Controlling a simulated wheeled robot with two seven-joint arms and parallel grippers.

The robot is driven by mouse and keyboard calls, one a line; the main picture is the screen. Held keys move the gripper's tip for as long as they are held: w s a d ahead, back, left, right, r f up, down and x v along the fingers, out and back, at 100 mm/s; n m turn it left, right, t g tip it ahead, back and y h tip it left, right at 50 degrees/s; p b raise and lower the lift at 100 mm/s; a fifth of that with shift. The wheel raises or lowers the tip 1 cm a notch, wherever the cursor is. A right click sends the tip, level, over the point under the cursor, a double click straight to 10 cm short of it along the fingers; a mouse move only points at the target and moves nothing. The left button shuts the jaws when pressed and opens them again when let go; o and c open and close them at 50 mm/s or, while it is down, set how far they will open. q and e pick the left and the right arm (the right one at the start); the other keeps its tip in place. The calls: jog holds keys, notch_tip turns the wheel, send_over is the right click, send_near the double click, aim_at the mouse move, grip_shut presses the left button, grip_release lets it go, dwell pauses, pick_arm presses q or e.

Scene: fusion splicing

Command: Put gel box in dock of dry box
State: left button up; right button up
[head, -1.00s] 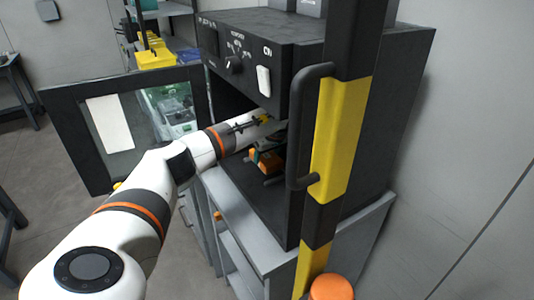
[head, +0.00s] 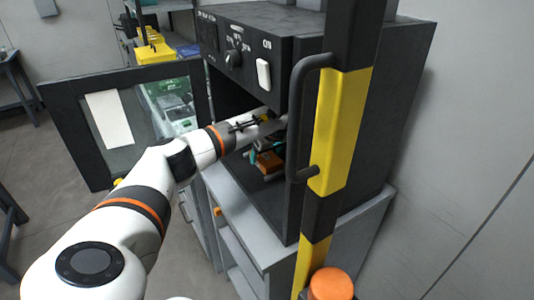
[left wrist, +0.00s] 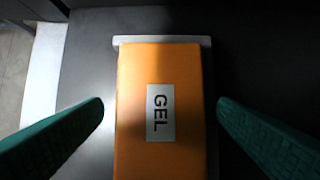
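My left gripper (left wrist: 160,110) is open, with one green finger on each side of the gel box and a visible gap to both. In the head view my left gripper (head: 268,150) reaches into the dry box and is partly hidden. My right gripper is not in view.
The dry box door (head: 70,130) stands open to the left of my left arm. A black and yellow post with a handle (head: 340,130) crosses in front of the dry box. A grey cabinet (head: 240,235) supports it. A yellow bin (head: 153,53) stands behind.

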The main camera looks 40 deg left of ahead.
aim_at(270, 160)
pick_arm(q)
jog(key=shift+r, duration=0.15)
jog(key=v, duration=0.5)
jog(key=shift+a+r, duration=0.1)
jog(key=shift+r, duration=0.3)
jog(key=s+d+b, duration=0.2)
jog(key=s+d, duration=0.1)
jog(key=d, duration=0.8)
jog(key=shift+d, duration=0.35)
jog(key=shift+s, duration=0.15)
